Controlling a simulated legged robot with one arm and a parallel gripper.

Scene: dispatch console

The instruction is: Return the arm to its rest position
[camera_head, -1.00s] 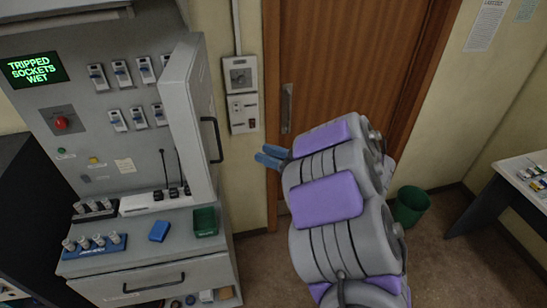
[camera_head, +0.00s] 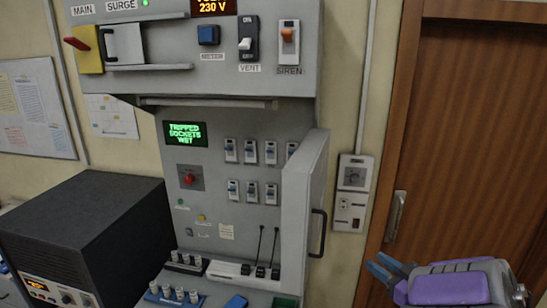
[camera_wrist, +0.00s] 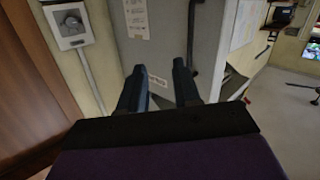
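My gripper (camera_head: 384,267) is at the lower right of the head view, in front of the brown door and clear of the console. Its two blue fingers stand apart with nothing between them. In the wrist view my gripper (camera_wrist: 158,85) also shows open and empty, its dark fingers pointing toward the grey open cabinet door (camera_wrist: 160,45). My purple and grey arm fills the lower right corner of the head view; the rest of it is out of frame.
The console (camera_head: 235,120) stands left of my gripper, its cabinet door (camera_head: 303,200) swung open. A wall socket box (camera_head: 352,192) is above my gripper. The brown door (camera_head: 465,150) is behind it. A black box (camera_head: 85,225) stands at the left.

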